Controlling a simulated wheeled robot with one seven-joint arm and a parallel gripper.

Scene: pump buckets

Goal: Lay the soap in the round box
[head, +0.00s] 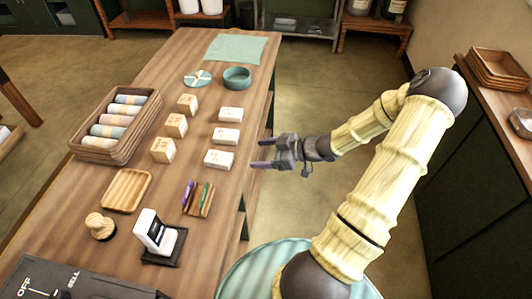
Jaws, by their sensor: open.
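The round box (237,79) is a teal, open-topped round container near the far end of the wooden table. A flat round teal piece with a pale cross of ribbon, perhaps its lid (197,78), lies just left of it. Three white blocks (228,136) with small labels, likely soaps, stand in a row near the table's right edge. Three tan labelled blocks (176,125) form a row left of them; I cannot tell which block is meant. My gripper (262,153) is open and empty, its dark fingers pointing left, just right of the nearest white block.
A basket of rolled cloths (118,127) stands at the left edge. Nearer are a wooden tray (127,190), a stamp (101,227), pens on a rest (198,198) and a card reader (156,234). A green mat (235,47) covers the far end.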

